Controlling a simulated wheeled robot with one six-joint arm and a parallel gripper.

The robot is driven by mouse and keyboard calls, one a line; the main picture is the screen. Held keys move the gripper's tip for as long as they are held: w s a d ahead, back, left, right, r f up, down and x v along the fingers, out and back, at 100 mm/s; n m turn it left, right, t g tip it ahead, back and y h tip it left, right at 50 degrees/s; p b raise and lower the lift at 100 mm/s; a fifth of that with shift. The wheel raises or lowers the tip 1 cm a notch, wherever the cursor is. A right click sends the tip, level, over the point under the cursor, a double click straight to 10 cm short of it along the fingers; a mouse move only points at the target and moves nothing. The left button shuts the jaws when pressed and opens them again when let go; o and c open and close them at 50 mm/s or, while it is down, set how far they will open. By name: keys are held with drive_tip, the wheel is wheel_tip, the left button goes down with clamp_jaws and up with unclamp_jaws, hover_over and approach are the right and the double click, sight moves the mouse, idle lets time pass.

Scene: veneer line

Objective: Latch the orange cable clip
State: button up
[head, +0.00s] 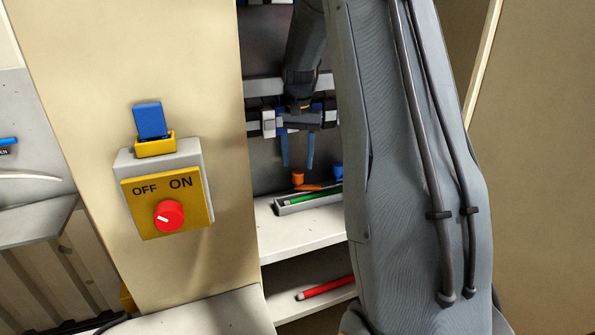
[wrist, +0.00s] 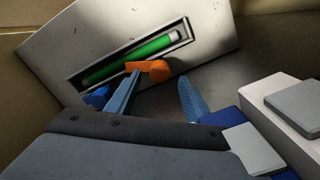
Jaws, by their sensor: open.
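The orange cable clip (head: 298,177) is on the back wall of the recess, just above the shelf. A rounded orange part and a thin orange strip beside it show in the head view. In the wrist view the clip (wrist: 158,70) lies beyond the tip of the left finger, which overlaps its edge in the picture. I cannot tell whether they touch or how the clip's latch stands. My gripper (head: 298,167) points down, with its two blue fingers apart and nothing between them, above the clip. The fingers also show in the wrist view (wrist: 161,80).
A narrow grey tray (head: 281,209) with a green rod (head: 313,197) lies on the shelf (head: 290,236) close below the clip. A blue part (head: 337,171) is to the right. A red rod (head: 325,288) lies on the lower shelf. A switch box (head: 168,190) is on the left panel.

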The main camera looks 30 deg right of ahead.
sight(314, 170)
drive_tip(key=shift+r+b, duration=0.4)
drive_tip(key=shift+r, duration=1.4)
